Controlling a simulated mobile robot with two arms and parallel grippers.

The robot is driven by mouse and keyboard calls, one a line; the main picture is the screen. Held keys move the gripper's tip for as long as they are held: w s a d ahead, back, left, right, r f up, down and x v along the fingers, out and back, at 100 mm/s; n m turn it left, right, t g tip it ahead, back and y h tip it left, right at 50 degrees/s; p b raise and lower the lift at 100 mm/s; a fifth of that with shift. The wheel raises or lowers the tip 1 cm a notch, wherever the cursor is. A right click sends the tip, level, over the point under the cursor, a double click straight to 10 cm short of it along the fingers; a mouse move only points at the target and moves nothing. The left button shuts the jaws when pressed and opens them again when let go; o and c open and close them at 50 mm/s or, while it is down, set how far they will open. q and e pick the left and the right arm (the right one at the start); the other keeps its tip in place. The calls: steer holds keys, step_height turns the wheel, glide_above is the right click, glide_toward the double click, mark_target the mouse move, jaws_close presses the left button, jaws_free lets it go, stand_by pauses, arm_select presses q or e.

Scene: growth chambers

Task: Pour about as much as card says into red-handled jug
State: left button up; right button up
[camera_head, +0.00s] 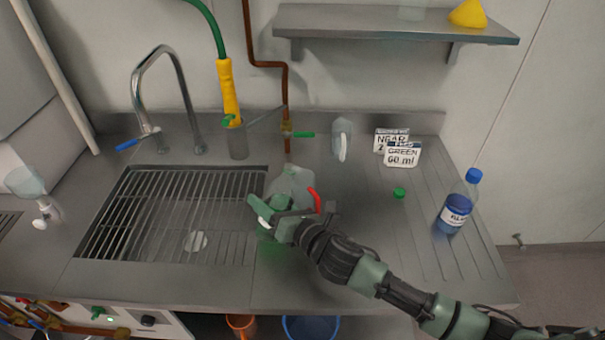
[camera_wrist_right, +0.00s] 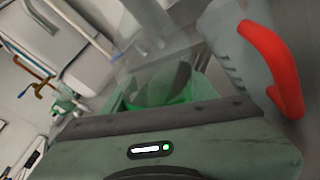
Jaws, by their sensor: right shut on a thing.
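My right gripper (camera_head: 272,217) is shut on a clear container with green liquid, which shows in the wrist view (camera_wrist_right: 165,92). In the head view my gripper mostly hides it, so its tilt and mouth cannot be told. The red-handled jug (camera_head: 294,181) stands right behind the gripper on the counter; its red handle points right. It also shows at the right of the wrist view (camera_wrist_right: 232,45), close beside the held container; whether they touch is unclear. A card (camera_head: 402,155) reads "GREEN 60 ml". My left gripper is not in view.
A second card (camera_head: 385,134), partly hidden, stands behind the first. A green cap (camera_head: 399,193) lies on the counter. A blue bottle (camera_head: 455,208) stands right, a clear jug (camera_head: 342,138) at the back. The sink grate (camera_head: 170,215) and tap (camera_head: 180,78) are left.

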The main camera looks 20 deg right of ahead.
steer(key=shift+w+r+m, duration=0.1)
steer(key=shift+m, duration=0.2)
steer(key=shift+s+a+r+m+g+p, duration=0.1)
steer(key=shift+s+r+m+g+p, duration=0.1)
steer(key=shift+r+m+p, duration=0.25)
steer(key=shift+s+a+r+m+g+p, duration=0.1)
steer(key=shift+r+m+g+p, duration=0.1)
steer(key=shift+m+p, duration=0.25)
steer(key=shift+s+a+f+m, duration=0.2)
steer(key=shift+a+f+m, duration=0.1)
steer(key=shift+f+m, duration=0.1)
steer(key=shift+s+a+m+g+y, duration=0.3)
steer(key=shift+a+m+g+y, duration=0.2)
steer(key=shift+m, duration=0.4)
steer(key=shift+r+p, duration=0.3)
steer(key=shift+s+a+r+m+p, duration=0.15)
steer(key=shift+r+m+p, duration=0.2)
steer(key=shift+m, duration=0.25)
steer(key=shift+r+m+g+y+p, duration=0.3)
steer(key=shift+r+m+p, duration=0.1)
steer(key=shift+r+p, duration=0.15)
steer(key=shift+d+r+m+p, duration=0.25)
steer(key=shift+r+m+p, duration=0.1)
steer(key=shift+m+p, duration=0.1)
steer(key=shift+r+m+g+p, duration=0.25)
steer(key=shift+r+g+p, duration=0.05)
steer(key=shift+r+p, duration=0.15)
